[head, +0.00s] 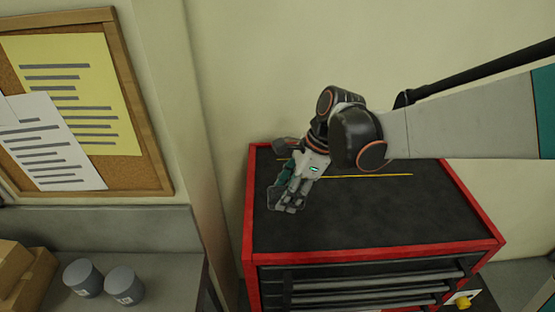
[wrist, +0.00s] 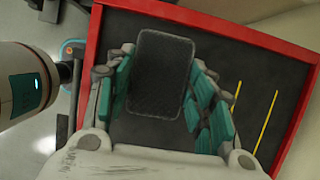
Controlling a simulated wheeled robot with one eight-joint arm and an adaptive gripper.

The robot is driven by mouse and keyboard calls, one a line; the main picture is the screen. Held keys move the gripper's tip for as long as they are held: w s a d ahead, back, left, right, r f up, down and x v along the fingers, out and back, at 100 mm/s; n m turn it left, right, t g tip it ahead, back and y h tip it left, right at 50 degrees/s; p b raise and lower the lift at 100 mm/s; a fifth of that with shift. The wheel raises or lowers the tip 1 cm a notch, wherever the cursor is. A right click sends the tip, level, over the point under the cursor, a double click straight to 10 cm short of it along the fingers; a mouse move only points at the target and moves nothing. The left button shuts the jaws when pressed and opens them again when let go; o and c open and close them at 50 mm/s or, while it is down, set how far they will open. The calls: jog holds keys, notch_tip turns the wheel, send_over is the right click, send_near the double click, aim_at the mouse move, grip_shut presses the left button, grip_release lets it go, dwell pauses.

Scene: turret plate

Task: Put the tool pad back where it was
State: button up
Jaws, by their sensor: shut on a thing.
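The tool pad (wrist: 160,75) is a dark, textured rectangle with rounded corners in the wrist view. My gripper (wrist: 160,88) is shut on it, with its teal-lined fingers along the pad's left and right sides. In the head view my gripper (head: 287,196) points down over the left part of the cabinet's black top (head: 400,220). Two yellow lines mark the top; in the wrist view the lines (wrist: 265,122) lie to the right of my gripper, apart from the pad.
The red tool cabinet has a raised red rim (head: 380,257). Its top is clear at the right and front. A bench at the left holds two grey cans (head: 124,286) and cardboard boxes (head: 28,280). A wall stands behind the cabinet, with a cork board (head: 150,165) at the left.

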jog(key=shift+f+b, duration=0.3)
jog(key=shift+f, duration=3.6)
jog(key=shift+f, duration=0.2)
jog(key=o, duration=1.1)
jog(key=shift+r, duration=0.1)
